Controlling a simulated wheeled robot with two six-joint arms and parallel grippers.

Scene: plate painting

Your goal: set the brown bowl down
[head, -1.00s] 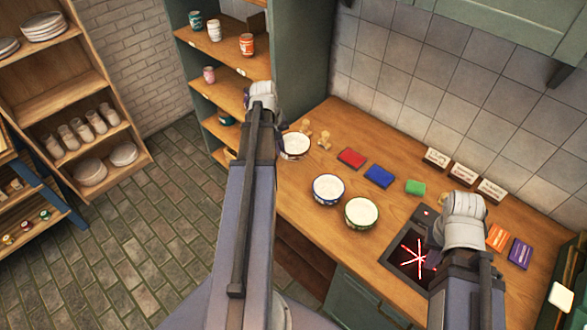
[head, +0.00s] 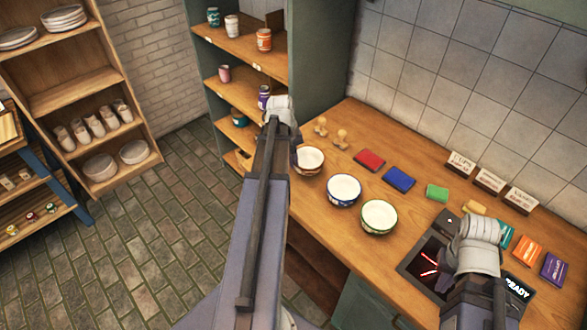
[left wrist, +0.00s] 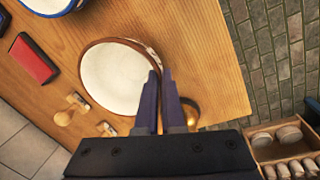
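The brown bowl (head: 309,159), white inside with a brown rim, is upright at the left end of the wooden counter (head: 410,240). It also shows in the left wrist view (left wrist: 112,78). My left gripper (left wrist: 160,72) has one finger inside the bowl's rim and one outside, with a narrow gap, and looks shut on the rim. In the head view my left arm hides its fingers. The bowl looks at or just above the counter; I cannot tell if it touches. My right gripper (head: 443,282) is over the dark panel, its fingers mostly hidden.
A blue bowl (head: 344,191) and a green bowl (head: 379,217) stand right of the brown bowl. Wooden stamps (head: 342,139), a red pad (head: 369,160) and a blue pad (head: 398,179) lie behind. A shelf with cups (head: 240,55) stands beyond the counter's left end.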

